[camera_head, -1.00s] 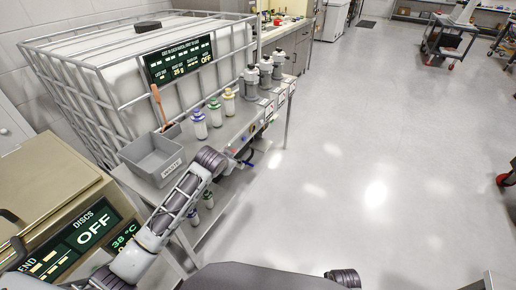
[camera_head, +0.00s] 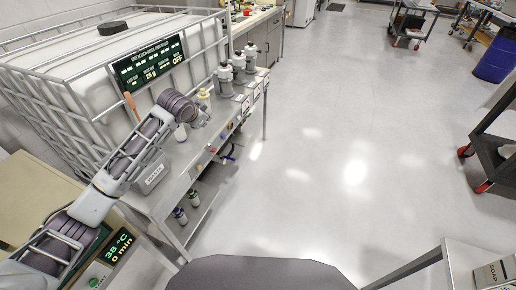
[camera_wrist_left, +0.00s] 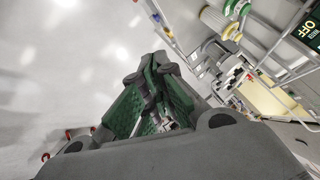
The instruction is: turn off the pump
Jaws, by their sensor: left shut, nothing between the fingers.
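A dark panel (camera_head: 150,68) with green text hangs on the cage of a big white tank (camera_head: 70,65); it reads "25 g" and "OFF", and its small labels are too small to read. Its edge with "OFF" also shows in the left wrist view (camera_wrist_left: 309,30). Coloured fittings (camera_head: 222,150) sit along the bench's front edge; I cannot tell which part is the pump or its switch. My left gripper (camera_wrist_left: 160,90) is shut and empty, its green pads together. In the head view its arm reaches over the bench, below the panel, near the bottles. My right gripper is not in view.
A grey bin (camera_head: 155,175) is partly behind the arm. A second display (camera_head: 120,245) reads "38 °C" and "0 min". The floor (camera_head: 330,130) to the right is clear. A cart (camera_head: 490,150) stands at the far right.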

